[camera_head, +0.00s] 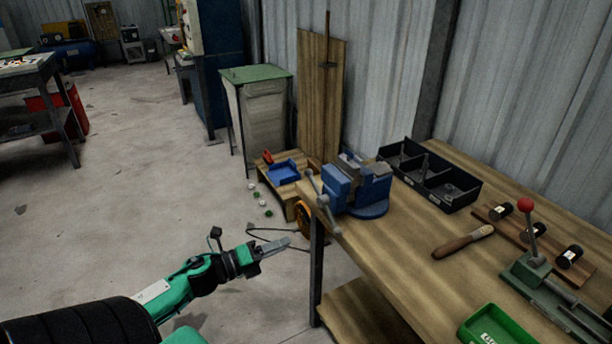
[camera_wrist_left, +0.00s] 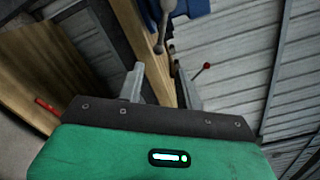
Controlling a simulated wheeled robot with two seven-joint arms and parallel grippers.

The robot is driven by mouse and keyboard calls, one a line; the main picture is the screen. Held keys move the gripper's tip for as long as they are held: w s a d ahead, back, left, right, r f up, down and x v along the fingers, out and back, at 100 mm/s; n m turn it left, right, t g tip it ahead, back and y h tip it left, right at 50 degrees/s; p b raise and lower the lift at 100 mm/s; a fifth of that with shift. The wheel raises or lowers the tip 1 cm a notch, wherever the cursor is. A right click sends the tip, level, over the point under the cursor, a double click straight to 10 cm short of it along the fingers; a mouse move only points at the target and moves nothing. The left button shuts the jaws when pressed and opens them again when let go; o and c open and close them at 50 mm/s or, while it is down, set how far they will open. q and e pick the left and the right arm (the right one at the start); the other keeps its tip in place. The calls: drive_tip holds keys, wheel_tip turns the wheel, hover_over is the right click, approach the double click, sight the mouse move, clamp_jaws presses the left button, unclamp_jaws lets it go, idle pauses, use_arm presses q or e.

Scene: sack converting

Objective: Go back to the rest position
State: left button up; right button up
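My left gripper (camera_head: 277,245) reaches in from the lower left on its green and black arm. It hangs over the floor, to the left of the workbench and apart from it. In the left wrist view its two fingers (camera_wrist_left: 160,84) stand apart with nothing between them, so it is open and empty. My right gripper is in neither view.
The wooden workbench (camera_head: 397,250) fills the right side. It carries a blue vise (camera_head: 357,186), a black divided tray (camera_head: 430,175), a wooden-handled tool (camera_head: 463,242), a green lever press (camera_head: 540,275) and a green bin (camera_head: 492,328). Open floor (camera_head: 150,200) lies left.

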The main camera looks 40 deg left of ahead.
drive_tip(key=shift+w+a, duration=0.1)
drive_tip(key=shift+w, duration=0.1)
